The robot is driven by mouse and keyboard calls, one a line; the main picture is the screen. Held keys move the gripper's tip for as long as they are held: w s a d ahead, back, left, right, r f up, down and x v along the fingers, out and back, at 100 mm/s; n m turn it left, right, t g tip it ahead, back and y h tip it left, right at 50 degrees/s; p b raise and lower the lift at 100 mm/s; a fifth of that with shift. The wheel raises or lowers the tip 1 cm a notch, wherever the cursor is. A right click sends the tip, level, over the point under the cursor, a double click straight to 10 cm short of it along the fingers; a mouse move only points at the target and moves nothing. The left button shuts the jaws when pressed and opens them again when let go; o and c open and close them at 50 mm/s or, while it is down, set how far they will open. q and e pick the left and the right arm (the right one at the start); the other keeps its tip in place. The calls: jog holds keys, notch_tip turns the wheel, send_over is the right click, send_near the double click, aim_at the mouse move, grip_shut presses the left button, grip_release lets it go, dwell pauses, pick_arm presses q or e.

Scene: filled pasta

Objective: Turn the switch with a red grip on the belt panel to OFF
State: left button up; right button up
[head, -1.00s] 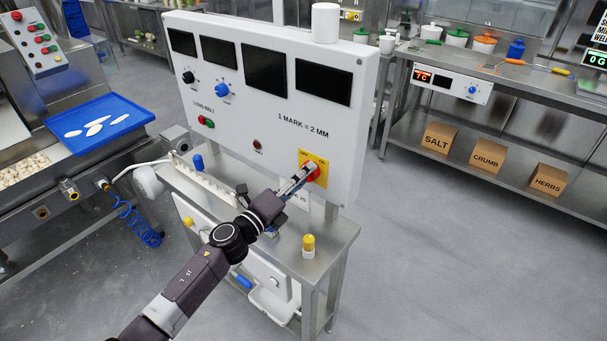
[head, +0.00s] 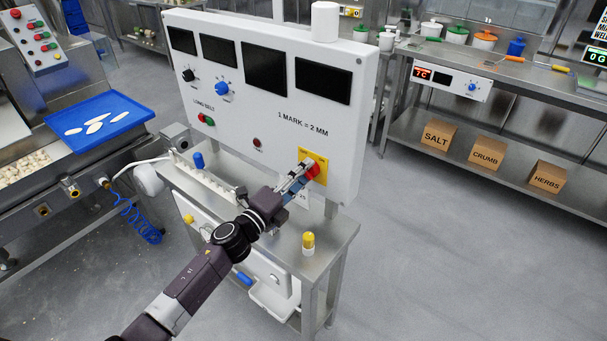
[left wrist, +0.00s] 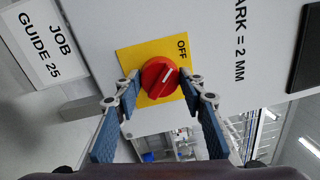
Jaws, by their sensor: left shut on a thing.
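The switch with a red grip (head: 314,171) sits on a yellow plate (head: 322,161) at the lower right of the white belt panel (head: 240,125). In the left wrist view the round red grip (left wrist: 159,78) carries a white line slanting up and right, toward the word OFF on the yellow plate (left wrist: 127,58). My left gripper (head: 306,173) is shut on the red grip, one finger on each side; both fingers show in the left wrist view. The plate's other label is not readable. My right gripper is not in view.
A metal table (head: 335,238) stands under the panel, with a yellow-capped pin (head: 308,243) and a blue knob (head: 198,160) on it. A blue tray (head: 120,112) is on the machine at left. Boxes (head: 439,133) stand on a shelf at right. The floor at right is clear.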

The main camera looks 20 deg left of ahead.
pick_arm(q)
jog(key=o, duration=1.2)
jog(key=shift+c, duration=0.2)
jog(key=shift+s, duration=0.1)
jog(key=v, duration=1.1)
jog(key=shift+s+a, duration=0.2)
jog(key=shift+s, duration=0.2)
